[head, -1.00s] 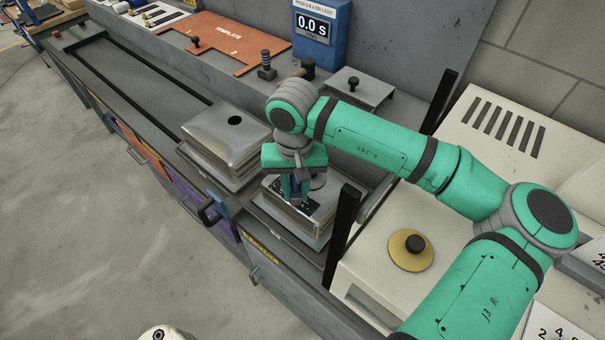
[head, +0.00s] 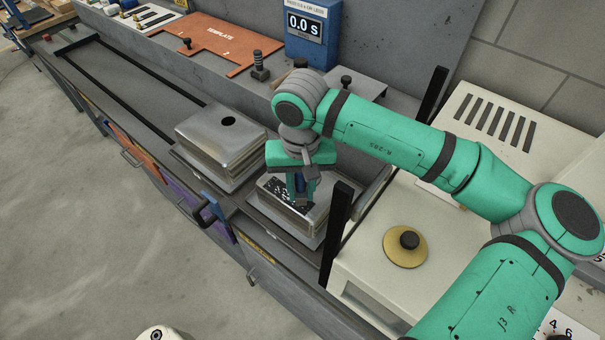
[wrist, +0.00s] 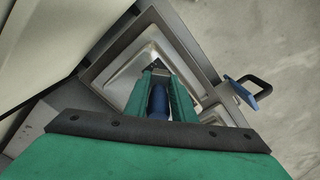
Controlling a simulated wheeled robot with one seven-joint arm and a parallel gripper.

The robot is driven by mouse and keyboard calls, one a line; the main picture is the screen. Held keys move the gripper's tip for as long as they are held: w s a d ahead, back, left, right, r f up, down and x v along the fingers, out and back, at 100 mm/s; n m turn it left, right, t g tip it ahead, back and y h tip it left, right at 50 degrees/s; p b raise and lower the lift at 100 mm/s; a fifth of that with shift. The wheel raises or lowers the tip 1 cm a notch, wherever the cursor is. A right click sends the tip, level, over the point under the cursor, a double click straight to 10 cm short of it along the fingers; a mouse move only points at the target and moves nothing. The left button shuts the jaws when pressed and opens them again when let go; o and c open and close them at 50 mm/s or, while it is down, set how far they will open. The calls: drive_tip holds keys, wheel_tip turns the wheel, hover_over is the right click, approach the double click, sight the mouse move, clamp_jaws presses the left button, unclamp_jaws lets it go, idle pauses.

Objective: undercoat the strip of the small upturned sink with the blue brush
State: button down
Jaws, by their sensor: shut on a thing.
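My gripper (head: 301,190) is shut on the blue brush (wrist: 158,102), whose blue handle shows between the green fingers in the wrist view. The small upturned sink (head: 318,217) is a silver steel shell lying bottom up on a rack, below my gripper. A dark, speckled patch (head: 271,188) shows on its top, left of the fingers. The brush tip is hidden, so I cannot tell whether it touches the sink. In the wrist view the sink (wrist: 146,58) lies beyond the fingers.
A larger upturned sink (head: 208,130) with a dark round hole stands to the left. A black post (head: 338,225) rises close to the right of my gripper. A blue timer box (head: 312,30) reads 0.0 s. A yellow disc with a black knob (head: 405,250) sits on the cream cabinet.

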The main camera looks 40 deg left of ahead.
drive_tip(key=shift+w+r, duration=0.1)
drive_tip(key=shift+r, duration=0.75)
drive_tip(key=shift+s+r, duration=0.2)
drive_tip(key=shift+r, duration=1.7)
drive_tip(key=shift+w+f, duration=0.1)
drive_tip(key=shift+w, duration=0.05)
